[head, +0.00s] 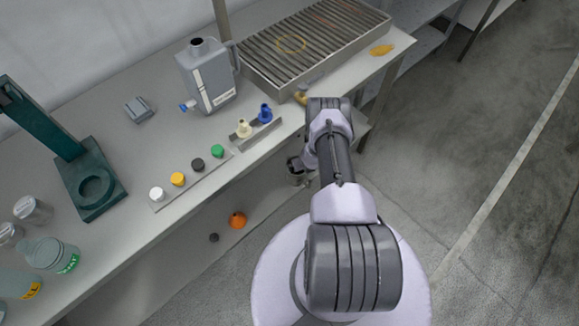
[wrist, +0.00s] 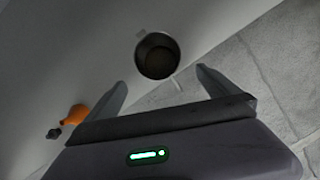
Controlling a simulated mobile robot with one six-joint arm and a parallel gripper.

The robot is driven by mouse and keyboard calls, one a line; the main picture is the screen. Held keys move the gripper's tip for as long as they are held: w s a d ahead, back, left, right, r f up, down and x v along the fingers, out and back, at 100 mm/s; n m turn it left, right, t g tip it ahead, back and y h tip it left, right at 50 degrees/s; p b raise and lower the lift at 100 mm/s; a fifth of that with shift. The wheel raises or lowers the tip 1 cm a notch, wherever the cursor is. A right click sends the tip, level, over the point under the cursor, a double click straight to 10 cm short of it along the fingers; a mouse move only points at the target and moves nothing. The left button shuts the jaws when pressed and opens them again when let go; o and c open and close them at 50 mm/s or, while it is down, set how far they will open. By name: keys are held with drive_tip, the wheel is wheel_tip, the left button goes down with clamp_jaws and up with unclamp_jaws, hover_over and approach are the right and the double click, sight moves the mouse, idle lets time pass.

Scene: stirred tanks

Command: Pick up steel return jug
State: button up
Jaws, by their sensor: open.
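The steel return jug is most likely the round, dark-mouthed metal vessel (wrist: 157,58) in the wrist view, seen from above near the edge of the pale lower shelf. My gripper (wrist: 161,77) is open and empty. Its two fingers point toward the vessel, which appears just beyond the fingertips and roughly centred between them. I cannot tell the exact gap.
An orange object (head: 237,220) and a small dark one (head: 213,238) lie on the lower shelf (head: 190,255), left of the vessel. The bench top (head: 130,75) above holds a grey jerrycan (head: 207,80), coloured caps and a slatted rack (head: 315,40). Floor right of the bench is clear.

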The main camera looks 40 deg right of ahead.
sight(299, 175)
drive_tip(key=b+x, duration=1.1)
drive_tip(key=b, duration=0.1)
drive_tip(key=shift+b, duration=0.3)
drive_tip(key=shift+w+a+r, duration=0.1)
drive_tip(key=shift+w+r, duration=0.05)
drive_tip(key=c, duration=1.9)
